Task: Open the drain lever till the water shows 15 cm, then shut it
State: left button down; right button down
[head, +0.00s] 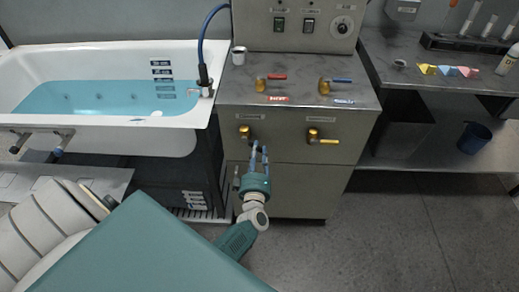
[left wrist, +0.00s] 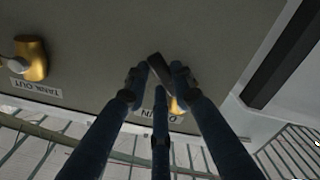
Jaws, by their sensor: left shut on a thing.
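The white tub (head: 120,121) holds blue water (head: 100,96). Small dark level marks (head: 162,73) are on its inner wall, too small to read. My right gripper is not in view.
A second brass valve (head: 314,135) with a yellow handle sits to the right; its label reads TANK OUT (left wrist: 35,88). Red (head: 277,77) and blue (head: 342,80) handled taps and a cup (head: 239,55) are on top. A blue bucket (head: 474,138) stands on the right shelf.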

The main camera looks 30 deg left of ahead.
pick_arm(q)
jog(key=shift+s+a+f+m, duration=0.2)
jog(key=shift+f+m, duration=0.2)
jog(key=shift+m, duration=0.3)
jog(key=c, duration=1.4)
grip_release()
jog(key=shift+c, duration=0.2)
jog(key=v, duration=1.2)
